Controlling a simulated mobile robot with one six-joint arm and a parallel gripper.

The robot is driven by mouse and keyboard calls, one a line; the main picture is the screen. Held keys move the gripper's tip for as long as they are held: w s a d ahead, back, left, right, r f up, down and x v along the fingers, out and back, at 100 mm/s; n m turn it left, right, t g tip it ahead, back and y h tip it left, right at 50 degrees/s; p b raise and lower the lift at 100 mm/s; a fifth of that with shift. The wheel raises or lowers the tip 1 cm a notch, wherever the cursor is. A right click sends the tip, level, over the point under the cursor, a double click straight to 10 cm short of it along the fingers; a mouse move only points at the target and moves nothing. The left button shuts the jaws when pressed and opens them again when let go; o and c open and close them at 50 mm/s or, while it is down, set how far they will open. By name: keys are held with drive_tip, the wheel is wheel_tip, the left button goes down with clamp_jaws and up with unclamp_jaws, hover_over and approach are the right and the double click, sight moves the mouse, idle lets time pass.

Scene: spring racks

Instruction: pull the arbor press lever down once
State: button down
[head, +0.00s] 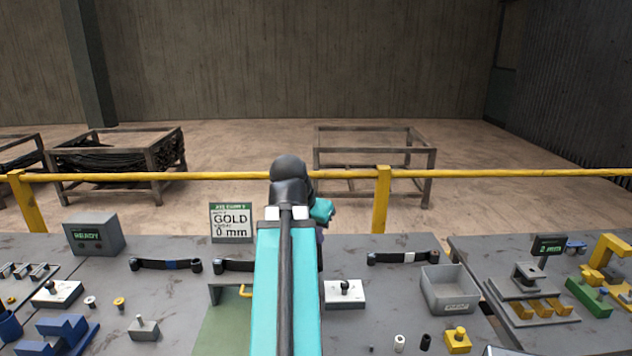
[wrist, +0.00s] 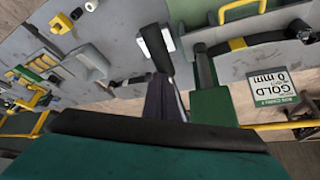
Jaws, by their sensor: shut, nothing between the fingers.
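I cannot make out the press lever with certainty. A yellow C-shaped frame (head: 605,252), possibly the arbor press, stands on the right bench at the right edge of the head view, partly cut off. My gripper (wrist: 165,92) shows in the wrist view as dark fingers, shut and empty. It is above the middle bench, near a white block with a black knob (wrist: 153,45), and touches no lever that I can see. In the head view my turquoise arm hides the fingers.
A grey bin (head: 449,290) is on the middle bench. A GOLD 0 mm sign (head: 231,222) and a yellow rail (head: 450,173) stand behind.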

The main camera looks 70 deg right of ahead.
drive_tip(key=shift+a+f, duration=0.2)
drive_tip(key=shift+f, duration=0.5)
idle(0.3)
drive_tip(key=shift+w+d+r+p, duration=0.1)
drive_tip(key=shift+d+r+p, duration=0.3)
drive_tip(key=shift+r+p, duration=0.5)
drive_tip(key=shift+w+d+r+p, duration=0.15)
drive_tip(key=shift+d+r+p, duration=0.25)
drive_tip(key=shift+r, duration=0.85)
drive_tip(key=shift+w+d+r+p, duration=0.1)
drive_tip(key=shift+d+r+p, duration=0.25)
drive_tip(key=shift+r+p, duration=0.55)
drive_tip(key=shift+a+r, duration=0.15)
